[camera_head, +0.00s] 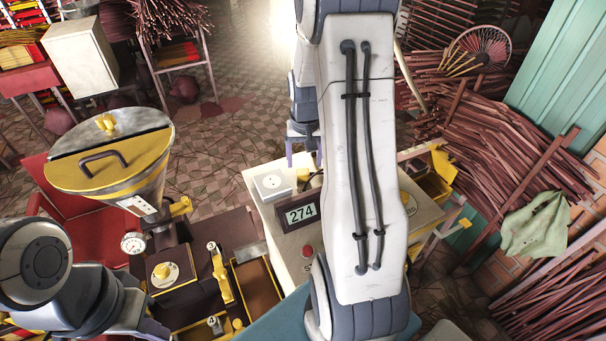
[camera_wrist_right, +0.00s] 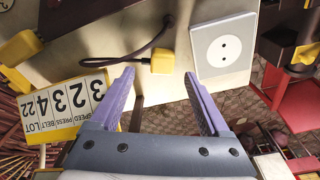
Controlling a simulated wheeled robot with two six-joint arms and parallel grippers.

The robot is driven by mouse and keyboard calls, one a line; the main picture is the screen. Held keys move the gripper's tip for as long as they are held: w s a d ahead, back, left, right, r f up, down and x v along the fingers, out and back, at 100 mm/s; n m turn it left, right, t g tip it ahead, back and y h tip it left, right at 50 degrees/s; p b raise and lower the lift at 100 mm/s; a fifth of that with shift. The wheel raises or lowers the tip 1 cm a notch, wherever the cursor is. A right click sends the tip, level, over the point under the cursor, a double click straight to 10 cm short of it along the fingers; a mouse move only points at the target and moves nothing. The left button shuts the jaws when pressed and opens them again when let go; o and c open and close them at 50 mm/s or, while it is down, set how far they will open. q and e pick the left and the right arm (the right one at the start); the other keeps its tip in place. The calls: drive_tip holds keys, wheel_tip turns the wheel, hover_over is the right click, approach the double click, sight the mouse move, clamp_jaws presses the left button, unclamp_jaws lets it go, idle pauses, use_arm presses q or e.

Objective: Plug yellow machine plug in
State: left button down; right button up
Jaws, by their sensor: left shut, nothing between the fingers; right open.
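The yellow plug (camera_wrist_right: 162,61) lies on the pale machine top, with a dark cable arching away from it. In the right wrist view it sits ahead of and between the fingers of my right gripper (camera_wrist_right: 162,88), which is open and empty. The white two-hole socket (camera_wrist_right: 222,46) is just right of the plug, with nothing in it. In the head view the socket (camera_head: 272,185) and the plug (camera_head: 303,175) show left of my right arm, with my right gripper (camera_head: 304,143) beyond them. My left gripper (camera_head: 152,328) is shut and empty at the lower left, mostly cut off.
A counter reading 274 (camera_head: 300,213) and a red button (camera_head: 308,251) are on the same pale machine. A yellow-rimmed hopper (camera_head: 110,150) stands at the left. In the wrist view, a label board (camera_wrist_right: 62,107) and another yellow block (camera_wrist_right: 20,47) lie left of the fingers.

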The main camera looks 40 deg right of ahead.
sight(303, 171)
drive_tip(key=f+p, duration=0.2)
drive_tip(key=f, duration=0.2)
drive_tip(key=shift+w, duration=0.2)
drive_tip(key=shift+f, duration=0.45)
clamp_jaws()
